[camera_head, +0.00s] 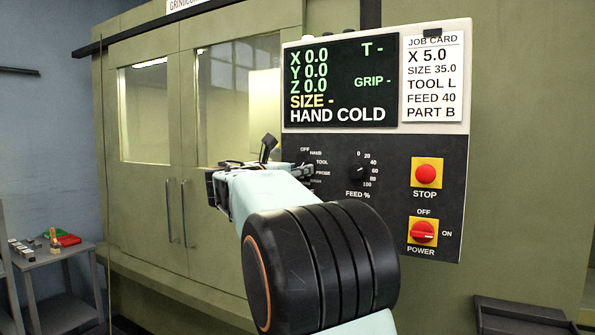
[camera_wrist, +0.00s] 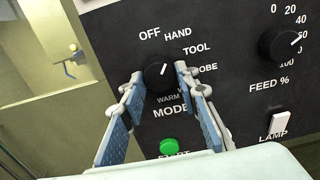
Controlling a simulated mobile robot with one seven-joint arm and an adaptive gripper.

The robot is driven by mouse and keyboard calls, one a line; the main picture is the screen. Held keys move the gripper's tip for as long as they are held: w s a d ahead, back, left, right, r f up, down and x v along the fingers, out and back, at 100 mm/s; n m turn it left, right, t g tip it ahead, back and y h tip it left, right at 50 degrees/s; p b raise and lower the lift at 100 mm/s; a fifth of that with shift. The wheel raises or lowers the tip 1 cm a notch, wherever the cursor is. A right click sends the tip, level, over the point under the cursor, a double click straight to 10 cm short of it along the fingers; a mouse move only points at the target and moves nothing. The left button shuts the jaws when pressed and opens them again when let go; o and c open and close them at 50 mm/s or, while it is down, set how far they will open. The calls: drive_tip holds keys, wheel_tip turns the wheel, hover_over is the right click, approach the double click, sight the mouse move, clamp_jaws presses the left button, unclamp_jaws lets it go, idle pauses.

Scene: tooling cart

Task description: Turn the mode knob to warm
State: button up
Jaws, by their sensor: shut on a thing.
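The black mode knob (camera_wrist: 158,78) is on the dark control panel in the wrist view, above the word MODE. Its white pointer line tilts up and slightly right, toward the HAND label. The WARM label (camera_wrist: 168,99) is just below the knob, partly covered by a finger. My gripper (camera_wrist: 160,74) has one fingertip on each side of the knob and is shut on it. In the head view my gripper and wrist hide the knob. The display (camera_head: 341,82) there reads HAND COLD.
The FEED % knob (camera_wrist: 281,44) is right of my gripper. A green button (camera_wrist: 169,147) lies below, and a white LAMP switch (camera_wrist: 278,125) lower right. In the head view, the STOP button (camera_head: 425,172) and red POWER switch (camera_head: 423,232) are farther right.

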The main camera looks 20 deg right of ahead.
drive_tip(key=shift+c, duration=0.3)
drive_tip(key=m+b, duration=1.4)
drive_tip(key=m, duration=1.4)
drive_tip(key=shift+r+m+b, duration=0.15)
drive_tip(key=shift+m+b, duration=0.15)
idle(0.4)
drive_tip(key=o, duration=1.1)
drive_tip(key=shift+a, duration=0.15)
